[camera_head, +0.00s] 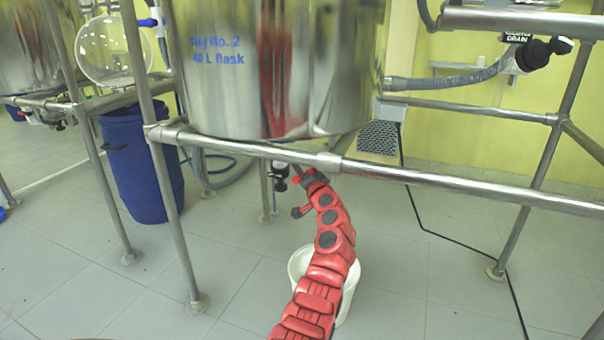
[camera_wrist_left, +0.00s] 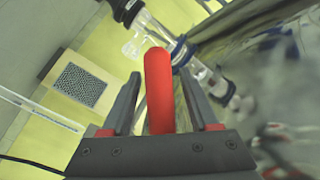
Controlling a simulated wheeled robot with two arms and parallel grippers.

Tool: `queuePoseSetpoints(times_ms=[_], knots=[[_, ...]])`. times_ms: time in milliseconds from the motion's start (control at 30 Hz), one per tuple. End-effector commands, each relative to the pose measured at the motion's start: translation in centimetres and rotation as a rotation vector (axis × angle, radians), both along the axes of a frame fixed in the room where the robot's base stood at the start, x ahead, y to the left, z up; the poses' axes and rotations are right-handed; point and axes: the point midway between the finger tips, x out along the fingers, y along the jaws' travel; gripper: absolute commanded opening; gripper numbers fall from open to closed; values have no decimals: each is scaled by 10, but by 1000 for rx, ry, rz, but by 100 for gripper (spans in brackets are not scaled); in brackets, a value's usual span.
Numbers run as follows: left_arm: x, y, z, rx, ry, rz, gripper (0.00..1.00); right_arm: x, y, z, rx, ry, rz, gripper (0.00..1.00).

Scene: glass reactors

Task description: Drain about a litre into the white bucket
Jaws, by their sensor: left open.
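The steel reactor vessel (camera_head: 230,100), marked "40 L flask", stands in a pipe frame. My left gripper (camera_head: 309,176) is just below its underside, beside a small black-and-clear fitting (camera_head: 279,175). In the left wrist view the gripper (camera_wrist_left: 160,100) is open, with a red rounded handle (camera_wrist_left: 159,85) between its fingers and visible gaps on both sides. Clear glass tubing with a blue clamp (camera_wrist_left: 182,54) lies beyond the handle. The white bucket (camera_head: 352,284) stands on the floor below, partly hidden by my red left arm; its contents cannot be seen. My right gripper is not in view.
A frame rail (camera_head: 440,178) crosses in front of the vessel, above my left arm. A blue drum (camera_head: 140,170) stands at the left. A grey hose (camera_head: 440,80) runs to a black fitting (camera_head: 535,53) under a drain sign at the upper right. A black cable crosses the floor at the right.

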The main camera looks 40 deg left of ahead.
Motion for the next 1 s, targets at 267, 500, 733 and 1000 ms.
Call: queuePoseSetpoints(times_ms=[267, 500, 733, 1000], knots=[[0, 0, 0, -1, 0, 1, 36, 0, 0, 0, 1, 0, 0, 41], [0, 0, 0, -1, 0, 1, 0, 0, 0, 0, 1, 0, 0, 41], [0, 0, 0, -1, 0, 1, 0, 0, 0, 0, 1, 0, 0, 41], [0, 0, 0, -1, 0, 1, 0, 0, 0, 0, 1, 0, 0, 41]])
